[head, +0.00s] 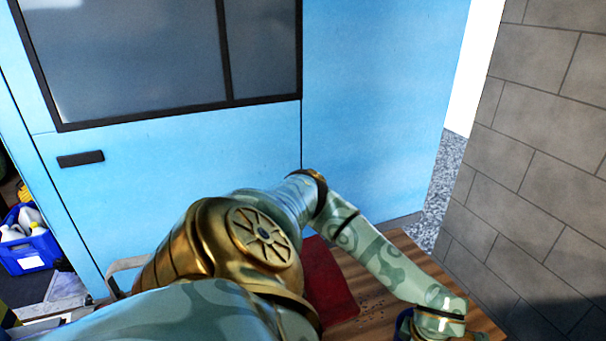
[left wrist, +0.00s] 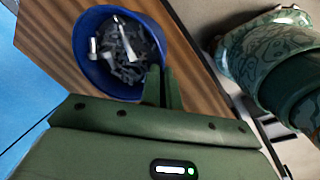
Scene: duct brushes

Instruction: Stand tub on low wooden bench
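A blue round tub (left wrist: 84,62) with several grey metal pieces inside shows in the left wrist view, over the striped wooden bench top (left wrist: 42,30). In the head view only a sliver of the tub (head: 403,325) shows beside my left wrist at the bottom edge. My left gripper (left wrist: 161,82) has its two narrow fingers close together at the tub's rim, apparently one on each side of the wall. The tub looks upright; whether its base touches the wood I cannot tell. The wooden bench (head: 385,283) is partly hidden behind my left arm. My right gripper is out of view.
A dark red flat item (head: 328,280) and small dark specks lie on the bench. A blue panelled wall (head: 370,100) stands behind, and a grey block wall (head: 545,130) on the right. A blue crate with bottles (head: 35,252) is on the far left.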

